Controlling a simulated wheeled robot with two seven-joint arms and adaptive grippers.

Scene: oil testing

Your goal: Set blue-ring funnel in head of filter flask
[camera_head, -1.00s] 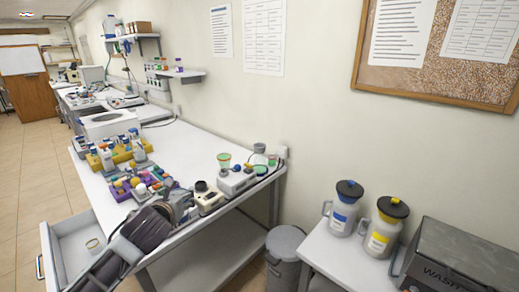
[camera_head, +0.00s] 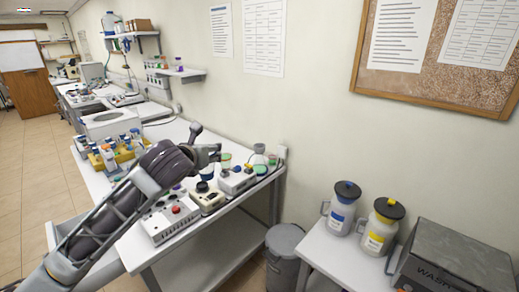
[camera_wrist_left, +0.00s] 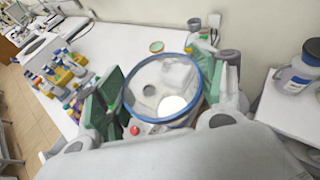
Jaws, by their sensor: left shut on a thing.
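The blue-ring funnel is a wide clear cup with a blue rim (camera_wrist_left: 133,81), seen from above in the left wrist view. My left gripper (camera_head: 214,152) is shut on it, with its green finger pads on either side of the cup in the wrist view. A grey-topped clear vessel, probably the filter flask (camera_head: 259,149), stands at the bench's back right corner. In the wrist view it seems to be beyond the funnel (camera_wrist_left: 193,24). My right gripper is out of view.
Small instruments (camera_head: 237,180) and a box with a red button (camera_head: 170,219) line the bench's front. Yellow racks (camera_head: 125,152) stand left. A bin (camera_head: 285,250) and side table with jugs (camera_head: 341,212) are right.

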